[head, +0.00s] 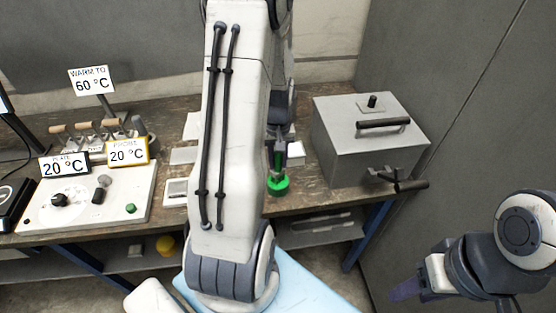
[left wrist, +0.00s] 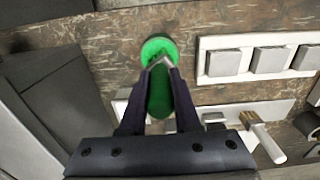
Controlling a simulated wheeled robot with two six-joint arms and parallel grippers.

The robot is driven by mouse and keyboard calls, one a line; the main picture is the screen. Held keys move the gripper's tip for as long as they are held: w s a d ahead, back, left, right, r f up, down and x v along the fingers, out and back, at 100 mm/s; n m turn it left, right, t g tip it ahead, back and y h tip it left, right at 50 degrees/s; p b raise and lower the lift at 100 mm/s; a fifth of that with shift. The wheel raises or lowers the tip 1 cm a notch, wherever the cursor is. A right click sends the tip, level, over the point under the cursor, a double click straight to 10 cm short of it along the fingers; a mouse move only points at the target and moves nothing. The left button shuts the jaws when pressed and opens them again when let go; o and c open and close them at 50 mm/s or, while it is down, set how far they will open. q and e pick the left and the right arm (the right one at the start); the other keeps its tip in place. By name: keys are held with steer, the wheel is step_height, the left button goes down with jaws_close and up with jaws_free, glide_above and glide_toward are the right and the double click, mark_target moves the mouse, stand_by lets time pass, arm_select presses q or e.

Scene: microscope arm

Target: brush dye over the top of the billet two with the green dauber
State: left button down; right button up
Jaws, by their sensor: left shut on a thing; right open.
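My left gripper (head: 279,160) is shut on the green dauber (head: 278,186), whose round green end points down above the bench. In the left wrist view the fingers (left wrist: 158,72) close around its green handle (left wrist: 160,95), and the green disc lies beyond the fingertips. Whether the disc touches the bench is unclear. A white tray (left wrist: 205,45) right of the dauber holds grey square billets (left wrist: 270,60); no number is legible, so I cannot tell which is billet two. In the head view my left arm hides much of this area. My right gripper (head: 405,291) is open, low at the right, away from the bench.
A grey lidded metal box (head: 365,145) stands right of the dauber. A white control panel (head: 95,200) with 20 °C signs is at the left, behind it wooden-handled tools (head: 90,127).

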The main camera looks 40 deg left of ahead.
arm_select(q)
step_height(320, 180, up, 7)
steer(key=p, duration=0.6)
stand_by(0.4)
stand_by(0.7)
